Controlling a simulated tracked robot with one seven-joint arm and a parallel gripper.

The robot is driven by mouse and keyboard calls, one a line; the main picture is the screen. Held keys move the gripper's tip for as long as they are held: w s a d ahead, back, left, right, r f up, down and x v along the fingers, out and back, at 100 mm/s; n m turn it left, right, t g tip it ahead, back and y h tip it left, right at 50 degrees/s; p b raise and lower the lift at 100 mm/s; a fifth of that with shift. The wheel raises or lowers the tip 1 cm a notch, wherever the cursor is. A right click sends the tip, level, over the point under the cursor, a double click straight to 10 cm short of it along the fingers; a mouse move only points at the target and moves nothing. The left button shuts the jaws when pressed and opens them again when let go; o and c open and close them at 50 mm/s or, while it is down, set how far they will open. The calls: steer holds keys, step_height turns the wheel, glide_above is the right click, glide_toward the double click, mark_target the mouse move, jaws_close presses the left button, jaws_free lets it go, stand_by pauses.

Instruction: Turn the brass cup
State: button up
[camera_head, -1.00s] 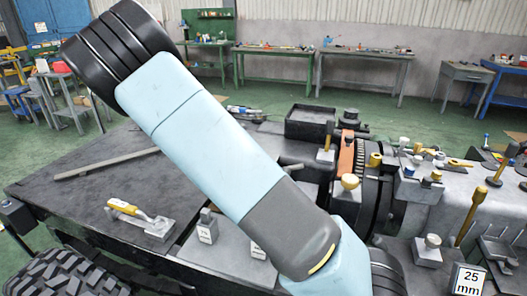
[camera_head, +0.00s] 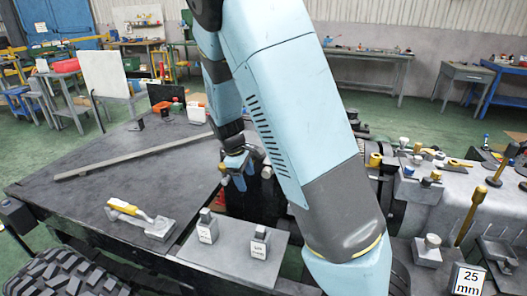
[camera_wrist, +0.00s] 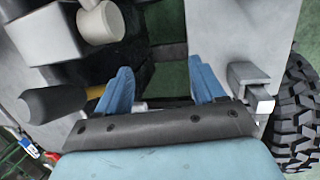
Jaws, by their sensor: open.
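Several brass-coloured parts show on the machine at right. A small brass cylinder (camera_head: 375,160) sits just right of my arm, well apart from my gripper. I cannot tell which brass part is the cup; my arm hides much of the machine's middle. In the wrist view a dark handle with a brass-coloured collar (camera_wrist: 94,92) lies left of the fingers.
A yellow-handled tool (camera_head: 130,211) lies on the dark table (camera_head: 75,190). Two labelled blocks (camera_head: 207,228) stand on a grey plate. A tall brass-topped post (camera_head: 477,200) and a "25 mm" block (camera_head: 467,280) are at right. A tyre (camera_wrist: 296,105) is right in the wrist view.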

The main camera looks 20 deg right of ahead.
steer(key=s+d+r+m+y, duration=0.1)
steer(key=s+d+r+m, duration=0.1)
steer(key=r, duration=0.4)
steer(key=s+d+r+m+t+y, duration=0.1)
steer(key=s+d+r+m+y, duration=0.1)
steer(key=s+r, duration=0.3)
steer(key=shift+r, duration=0.9)
